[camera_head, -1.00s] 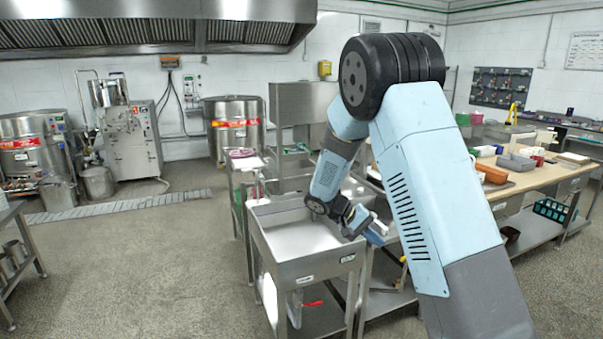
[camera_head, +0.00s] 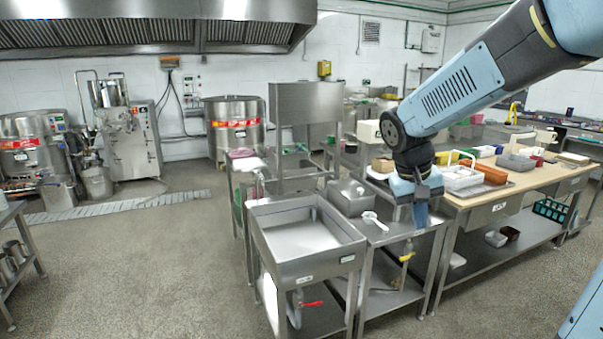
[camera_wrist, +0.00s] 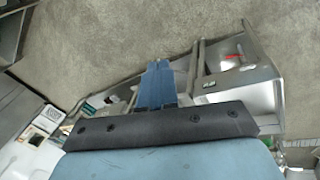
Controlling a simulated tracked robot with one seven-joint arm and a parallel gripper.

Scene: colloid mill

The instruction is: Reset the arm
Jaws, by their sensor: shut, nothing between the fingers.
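My gripper (camera_head: 421,213) hangs pointing down at the end of my light blue arm, in front of the steel side table (camera_head: 385,235) right of the sink. In the wrist view, my gripper (camera_wrist: 157,68) shows as two blue fingers pressed together with nothing between them. The fingers appear above or in front of the table; I cannot tell the exact gap. My arm comes in from the upper right in the head view.
A steel sink (camera_head: 309,241) stands left of the gripper. A white ladle (camera_head: 374,220) and a steel container (camera_head: 350,196) are on the side table. A wooden-topped workbench (camera_head: 540,173) with trays and boxes is at right. The floor at left is open.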

